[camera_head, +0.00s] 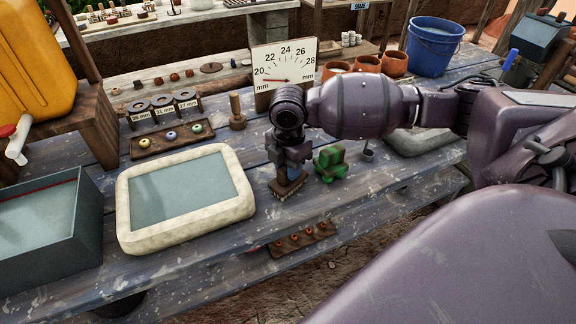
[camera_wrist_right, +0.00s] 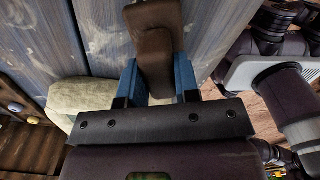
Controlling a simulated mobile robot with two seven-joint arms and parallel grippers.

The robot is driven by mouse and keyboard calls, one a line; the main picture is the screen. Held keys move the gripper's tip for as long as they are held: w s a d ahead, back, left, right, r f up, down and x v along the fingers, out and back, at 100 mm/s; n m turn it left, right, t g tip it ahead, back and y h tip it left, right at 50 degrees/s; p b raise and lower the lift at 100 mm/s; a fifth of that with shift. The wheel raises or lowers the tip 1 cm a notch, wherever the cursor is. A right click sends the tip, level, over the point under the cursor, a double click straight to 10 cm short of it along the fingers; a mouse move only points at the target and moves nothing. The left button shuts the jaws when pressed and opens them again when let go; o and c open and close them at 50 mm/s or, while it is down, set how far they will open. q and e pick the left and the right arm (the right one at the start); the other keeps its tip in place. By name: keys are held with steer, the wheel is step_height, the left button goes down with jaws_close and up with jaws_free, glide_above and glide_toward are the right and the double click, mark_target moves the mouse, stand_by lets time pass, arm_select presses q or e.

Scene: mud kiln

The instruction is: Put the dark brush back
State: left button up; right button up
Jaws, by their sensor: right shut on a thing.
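The dark brush (camera_head: 288,187) is brown with short bristles pointing down, just right of the pale-rimmed tray in the head view. My right gripper (camera_head: 291,172) is shut on it from above. In the right wrist view the brown brush body (camera_wrist_right: 155,45) sits between the blue fingers of the right gripper (camera_wrist_right: 158,80). I cannot tell whether the bristles touch the table. My arm hides part of the table behind the brush. My left gripper is not in view.
A green block-like object (camera_head: 330,163) stands close right of the brush. The pale-rimmed tray (camera_head: 133,240) is to the left. A small wooden strip with pegs (camera_head: 302,240) lies near the front edge. A dial board (camera_head: 285,58) stands behind. Bare planks lie between tray and strip.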

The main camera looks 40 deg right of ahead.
steer(key=shift+f, duration=0.15)
steer(key=o, duration=0.9)
arm_select(q)
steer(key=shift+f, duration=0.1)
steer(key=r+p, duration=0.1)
steer(key=p, duration=0.1)
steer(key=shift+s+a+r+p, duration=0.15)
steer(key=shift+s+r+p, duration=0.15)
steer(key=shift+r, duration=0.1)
arm_select(e)
step_height(320, 180, up, 12)
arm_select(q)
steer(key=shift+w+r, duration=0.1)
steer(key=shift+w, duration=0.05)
